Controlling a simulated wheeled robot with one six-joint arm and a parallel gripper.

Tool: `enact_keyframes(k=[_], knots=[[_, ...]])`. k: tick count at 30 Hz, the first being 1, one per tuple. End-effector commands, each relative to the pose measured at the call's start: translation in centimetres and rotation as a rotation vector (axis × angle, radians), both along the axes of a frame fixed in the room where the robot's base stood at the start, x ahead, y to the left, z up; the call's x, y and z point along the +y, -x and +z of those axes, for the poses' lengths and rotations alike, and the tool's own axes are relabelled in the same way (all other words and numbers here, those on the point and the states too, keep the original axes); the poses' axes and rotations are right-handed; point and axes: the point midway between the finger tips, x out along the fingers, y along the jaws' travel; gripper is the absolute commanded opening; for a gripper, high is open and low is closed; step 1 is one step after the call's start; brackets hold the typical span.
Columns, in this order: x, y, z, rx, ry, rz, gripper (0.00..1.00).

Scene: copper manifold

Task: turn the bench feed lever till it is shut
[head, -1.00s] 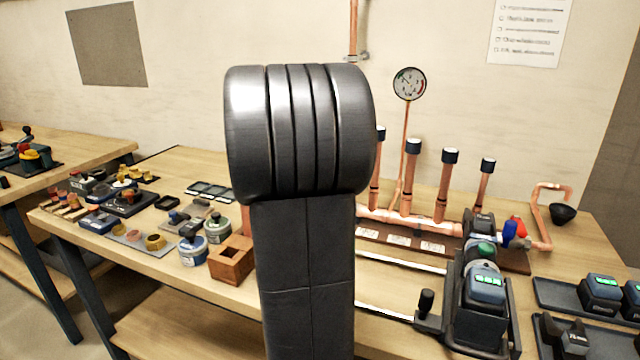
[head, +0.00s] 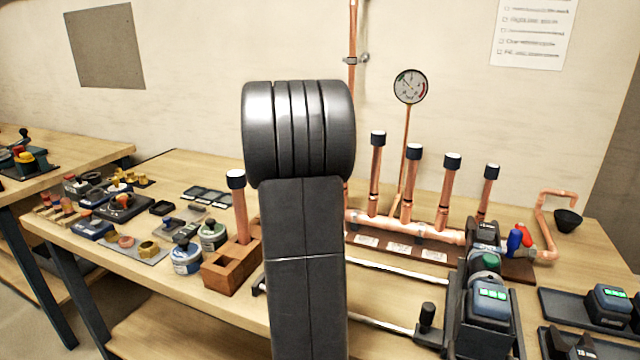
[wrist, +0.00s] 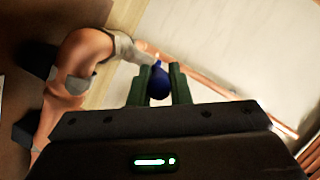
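In the wrist view, a blue lever grip (wrist: 158,84) fills the gap between the two green fingers of my gripper (wrist: 158,88). The fingers sit close on both sides of it, so my gripper looks shut on the grip. A grey fitting (wrist: 128,47) and a copper elbow (wrist: 80,60) are just left of it. In the head view, my arm hides my gripper and this lever. The copper feed pipe (head: 352,30) comes down the wall and passes behind my arm. How far the lever is turned cannot be told.
The copper manifold (head: 450,235) with several capped upright pipes stands right of my arm, under a gauge (head: 410,87). Blue (head: 514,240) and red (head: 526,237) handles are at its right end. A black tool (head: 490,310) and a wooden block (head: 232,265) stand nearer the front.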

Motion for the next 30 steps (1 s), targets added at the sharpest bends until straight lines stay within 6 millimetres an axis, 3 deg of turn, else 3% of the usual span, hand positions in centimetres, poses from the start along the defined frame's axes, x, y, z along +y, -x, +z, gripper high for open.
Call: enact_keyframes(k=[30], knots=[[0.74,-0.35,0.09,-0.002,0.001,-0.136,0.00]])
